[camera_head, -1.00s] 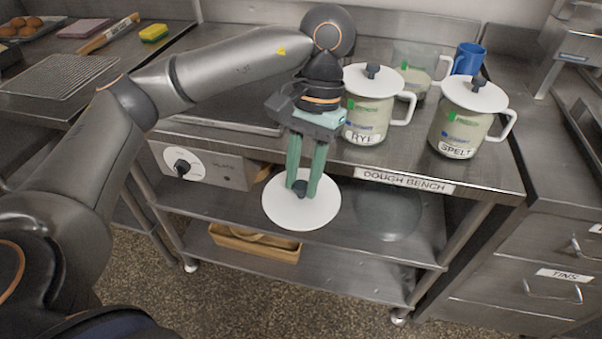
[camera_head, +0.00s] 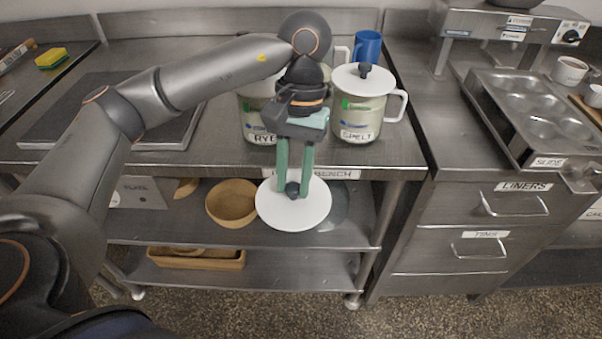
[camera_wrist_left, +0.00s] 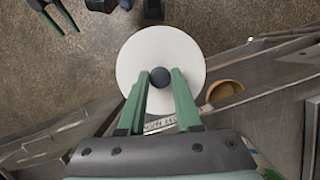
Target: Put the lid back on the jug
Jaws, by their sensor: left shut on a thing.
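My left gripper (camera_head: 293,188) is shut on the dark knob of a round white lid (camera_head: 310,212), held level in front of the bench edge, above the lower shelf. The lid also shows in the left wrist view (camera_wrist_left: 160,50). The spelt jug (camera_head: 358,118) stands on the bench with its white lid on. The rye jug (camera_head: 256,122) stands left of it, partly hidden by my gripper. A third jug (camera_head: 342,55) behind them is mostly hidden; its top cannot be seen. My right gripper (camera_wrist_left: 68,31) shows at the top left of the left wrist view, its green fingers apart and empty.
A blue mug (camera_head: 368,47) stands behind the spelt jug. The dough bench (camera_head: 400,155) has a dark slab (camera_head: 60,125) at left. A wooden bowl (camera_head: 231,205) and a wooden tray (camera_head: 195,262) sit on the shelves below. A muffin tin (camera_head: 520,110) lies on the right counter.

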